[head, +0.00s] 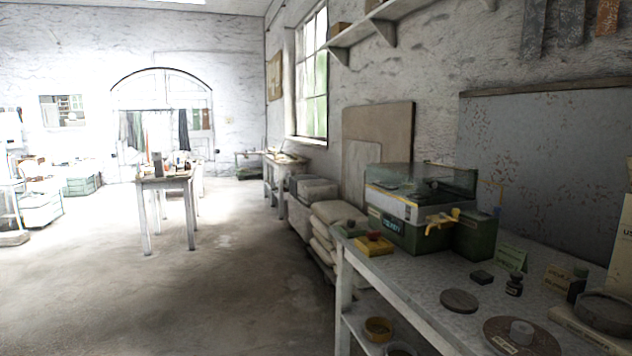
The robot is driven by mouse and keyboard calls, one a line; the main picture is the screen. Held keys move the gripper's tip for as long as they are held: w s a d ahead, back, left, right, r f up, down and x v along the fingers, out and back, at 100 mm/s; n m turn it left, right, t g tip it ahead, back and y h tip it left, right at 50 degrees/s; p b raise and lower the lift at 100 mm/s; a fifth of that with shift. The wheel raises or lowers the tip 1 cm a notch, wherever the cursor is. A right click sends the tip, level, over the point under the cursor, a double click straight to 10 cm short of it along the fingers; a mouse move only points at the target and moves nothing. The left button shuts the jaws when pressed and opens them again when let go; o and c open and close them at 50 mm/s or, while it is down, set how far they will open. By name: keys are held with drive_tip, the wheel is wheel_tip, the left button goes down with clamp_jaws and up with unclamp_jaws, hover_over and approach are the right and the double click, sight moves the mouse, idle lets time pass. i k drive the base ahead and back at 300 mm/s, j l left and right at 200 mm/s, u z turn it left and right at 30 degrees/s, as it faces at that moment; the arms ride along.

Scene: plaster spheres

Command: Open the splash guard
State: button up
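A green machine (400,234) with a grey upper body stands on the workbench at the right. A clear, tinted guard (425,176) sits over the top of the machine and appears to be down. A yellow handle-like part (441,219) sticks out at the machine's front right. The guard's hinge and far side cannot be made out at this distance. My gripper is not in view.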

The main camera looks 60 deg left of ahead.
sight(417, 169)
drive_tip(key=u, duration=1.3)
drive_tip(key=i+j, duration=0.3)
drive_tip(key=i, duration=0.25)
drive_tip(key=i+j, duration=0.3)
drive_tip(key=i, duration=0.2)
drive_tip(key=i+j, duration=0.3)
drive_tip(key=i, duration=0.25)
drive_tip(key=i+j, duration=0.25)
drive_tip(key=i, duration=0.25)
drive_tip(key=i+j, duration=0.3)
drive_tip(key=i, duration=0.25)
drive_tip(key=z, duration=0.05)
